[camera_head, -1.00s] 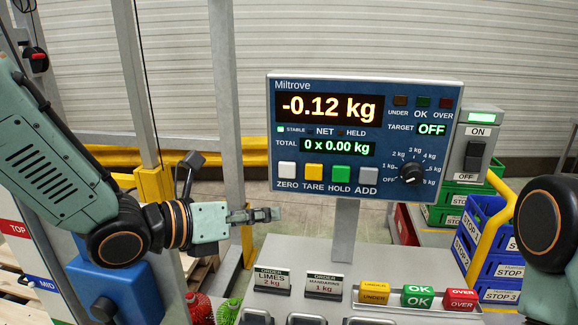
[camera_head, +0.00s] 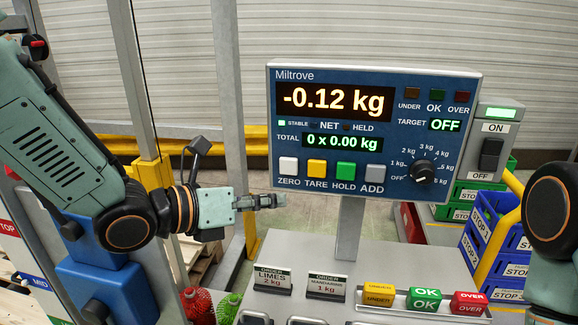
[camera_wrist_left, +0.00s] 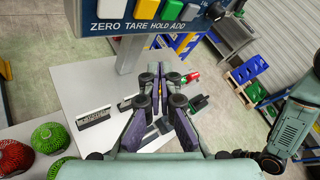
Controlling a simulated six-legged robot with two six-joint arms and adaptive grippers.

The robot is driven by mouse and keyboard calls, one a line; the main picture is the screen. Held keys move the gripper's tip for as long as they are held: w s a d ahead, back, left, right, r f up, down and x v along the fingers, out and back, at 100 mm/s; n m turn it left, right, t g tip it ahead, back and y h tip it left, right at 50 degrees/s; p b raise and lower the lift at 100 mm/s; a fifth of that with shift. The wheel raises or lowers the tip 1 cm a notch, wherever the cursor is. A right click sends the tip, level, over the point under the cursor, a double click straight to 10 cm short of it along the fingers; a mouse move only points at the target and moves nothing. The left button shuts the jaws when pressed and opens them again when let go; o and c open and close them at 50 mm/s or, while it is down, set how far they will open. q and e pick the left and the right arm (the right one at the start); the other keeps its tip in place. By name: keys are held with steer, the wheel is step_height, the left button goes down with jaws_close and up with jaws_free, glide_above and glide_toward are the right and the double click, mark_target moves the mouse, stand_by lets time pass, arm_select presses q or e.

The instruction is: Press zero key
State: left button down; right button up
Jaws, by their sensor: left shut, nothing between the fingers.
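The white ZERO key (camera_head: 288,166) is the leftmost of a row of keys on the blue Miltrove panel (camera_head: 400,82). The display (camera_head: 334,101) reads -0.12 kg, and the total reads 0 x 0.00 kg. My left gripper (camera_head: 280,200) is shut and empty, pointing right, a little below the ZERO key label and left of the panel post. In the left wrist view the left gripper (camera_wrist_left: 170,80) lies below the panel's lower edge, and the ZERO key (camera_wrist_left: 111,9) is at the top. The right gripper is not seen; only part of my right arm shows at the right edge.
The TARE (camera_head: 317,167), HOLD (camera_head: 346,169) and ADD (camera_head: 375,172) keys sit right of ZERO. The panel's grey post (camera_head: 351,225) stands near the left fingertips. Order signs (camera_head: 272,280) and coloured blocks (camera_head: 424,299) stand on the counter below.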

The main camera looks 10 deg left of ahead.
mark_target(280, 174)
arm_select(q)
steer(key=w+p, duration=0.1)
steer(key=w, duration=0.7)
steer(key=shift+w+a, duration=0.15)
steer(key=shift+w, duration=0.15)
steer(key=shift+f, duration=0.1)
stand_by(0.4)
steer(key=shift+s, duration=0.15)
steer(key=shift+w, duration=0.2)
stand_by(0.3)
steer(key=shift+w, duration=0.25)
